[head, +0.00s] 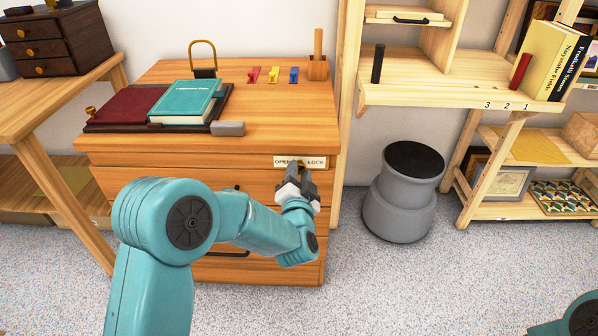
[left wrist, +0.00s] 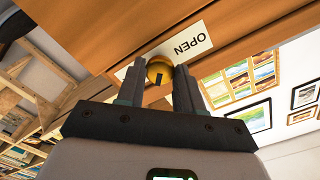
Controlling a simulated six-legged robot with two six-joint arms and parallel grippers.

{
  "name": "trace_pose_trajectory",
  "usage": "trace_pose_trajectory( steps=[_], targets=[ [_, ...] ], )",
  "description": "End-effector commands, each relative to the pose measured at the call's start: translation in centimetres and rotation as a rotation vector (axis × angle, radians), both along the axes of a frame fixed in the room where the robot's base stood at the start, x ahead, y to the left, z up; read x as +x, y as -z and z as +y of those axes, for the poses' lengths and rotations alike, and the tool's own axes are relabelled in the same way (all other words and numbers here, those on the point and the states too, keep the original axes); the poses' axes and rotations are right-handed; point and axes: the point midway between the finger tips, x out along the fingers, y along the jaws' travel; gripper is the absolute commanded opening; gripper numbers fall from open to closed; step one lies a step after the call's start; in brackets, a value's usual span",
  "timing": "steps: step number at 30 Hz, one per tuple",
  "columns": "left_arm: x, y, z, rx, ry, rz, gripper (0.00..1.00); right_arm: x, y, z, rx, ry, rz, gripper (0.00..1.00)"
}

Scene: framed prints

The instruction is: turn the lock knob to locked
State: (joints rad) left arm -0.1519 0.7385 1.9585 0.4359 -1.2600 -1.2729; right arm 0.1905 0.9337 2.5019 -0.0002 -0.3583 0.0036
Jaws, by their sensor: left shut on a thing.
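The lock knob (left wrist: 160,68) is a round brass knob with a dark mark on its face. It sits between the two fingertips of my left gripper (left wrist: 159,85) in the left wrist view, and the fingers are shut on it. The white label plate (head: 289,161) behind it, on the top drawer front of the wooden dresser (head: 140,158), reads OPEN on the left and LOCK on the right. In the head view my left gripper (head: 297,175) covers the knob. In the wrist view only the word OPEN can be read. My right gripper is out of view.
A grey stool (head: 404,192) and shelves stand at the right. The carpet in front is clear.

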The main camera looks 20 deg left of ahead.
Motion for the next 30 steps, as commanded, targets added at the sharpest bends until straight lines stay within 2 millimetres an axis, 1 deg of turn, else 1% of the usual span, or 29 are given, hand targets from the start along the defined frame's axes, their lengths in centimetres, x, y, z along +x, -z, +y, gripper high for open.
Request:
trace_pose_trajectory(
  steps=[7,19,20,21,22,30],
  targets=[
    [-0.03,0.07,-0.01,0.043,-0.001,0.015,0.05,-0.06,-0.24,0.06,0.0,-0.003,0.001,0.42],
    [-0.03,0.11,-0.02,0.048,0.001,0.016,0.05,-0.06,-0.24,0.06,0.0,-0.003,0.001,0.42],
    [-0.02,0.1,-0.03,0.047,0.001,0.016,0.39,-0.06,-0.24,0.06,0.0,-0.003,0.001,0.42],
    [-0.02,0.1,-0.03,0.047,0.001,0.016,0.52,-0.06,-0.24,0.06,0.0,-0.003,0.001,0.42],
    [-0.02,0.1,-0.03,0.047,0.001,0.016,0.6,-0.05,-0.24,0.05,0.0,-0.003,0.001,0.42],
    [-0.02,0.04,-0.02,0.047,0.0,0.015,0.6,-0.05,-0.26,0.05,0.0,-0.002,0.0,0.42]
  ],
)
